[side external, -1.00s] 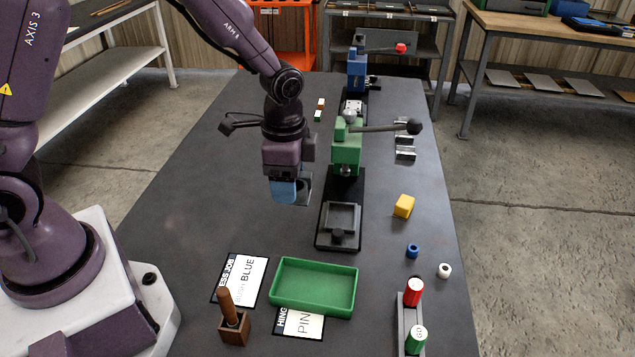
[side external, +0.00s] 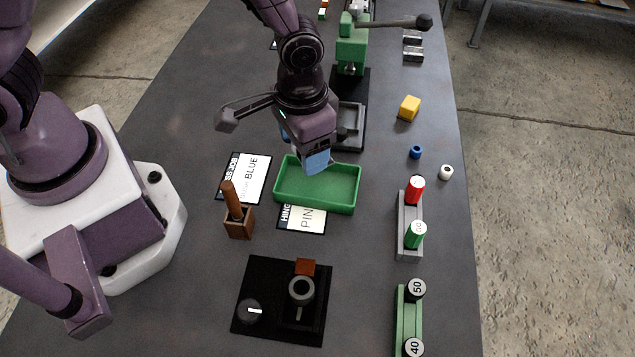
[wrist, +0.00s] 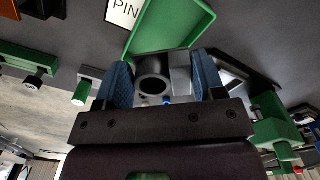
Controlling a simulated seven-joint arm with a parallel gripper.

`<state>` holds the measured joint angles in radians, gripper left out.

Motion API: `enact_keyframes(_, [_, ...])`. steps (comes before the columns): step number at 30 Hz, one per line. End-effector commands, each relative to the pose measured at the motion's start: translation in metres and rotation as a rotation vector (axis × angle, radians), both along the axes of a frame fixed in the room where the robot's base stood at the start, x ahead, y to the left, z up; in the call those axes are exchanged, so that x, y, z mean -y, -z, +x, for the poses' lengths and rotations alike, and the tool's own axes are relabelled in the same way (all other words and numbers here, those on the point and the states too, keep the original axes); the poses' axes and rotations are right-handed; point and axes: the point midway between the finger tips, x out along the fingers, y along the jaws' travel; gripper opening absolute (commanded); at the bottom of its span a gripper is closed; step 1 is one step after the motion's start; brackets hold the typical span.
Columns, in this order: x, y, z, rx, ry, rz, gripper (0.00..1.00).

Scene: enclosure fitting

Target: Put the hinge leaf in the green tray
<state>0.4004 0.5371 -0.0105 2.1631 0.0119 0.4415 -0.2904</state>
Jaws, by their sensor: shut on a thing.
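My gripper (side external: 317,163) is above the back edge of the green tray (side external: 290,195) in the side view, with blue finger pads. In the wrist view my gripper (wrist: 163,78) is shut on the hinge leaf (wrist: 181,76), a grey metal piece with a round, hollow barrel at one end. The leaf sits between the two blue pads. In the side view the leaf is hidden by the fingers. The tray also shows in the wrist view (wrist: 190,22), just beyond the fingertips; its visible floor is empty.
A green press (side external: 352,58) stands behind the tray. A wooden block with a brown handle (side external: 238,222) is left of the tray, beside printed cards (side external: 250,178). A grey rack with red and green cylinders (side external: 411,240) is to the right. A black fixture (side external: 262,290) lies in front.

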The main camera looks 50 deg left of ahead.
Motion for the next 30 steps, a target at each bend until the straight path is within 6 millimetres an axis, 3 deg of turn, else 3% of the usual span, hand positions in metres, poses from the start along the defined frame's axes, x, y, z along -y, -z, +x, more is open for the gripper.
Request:
enact_keyframes(6, [0.012,0.008,0.006,0.001,-0.441,-0.001,0.33])
enact_keyframes(12, [0.013,0.007,0.012,0.000,-0.739,-0.001,0.33])
enact_keyframes(17, [0.013,0.012,0.012,-0.002,-0.843,0.001,0.33])
enact_keyframes(30, [0.013,0.070,0.012,-0.002,-0.860,0.002,0.33])
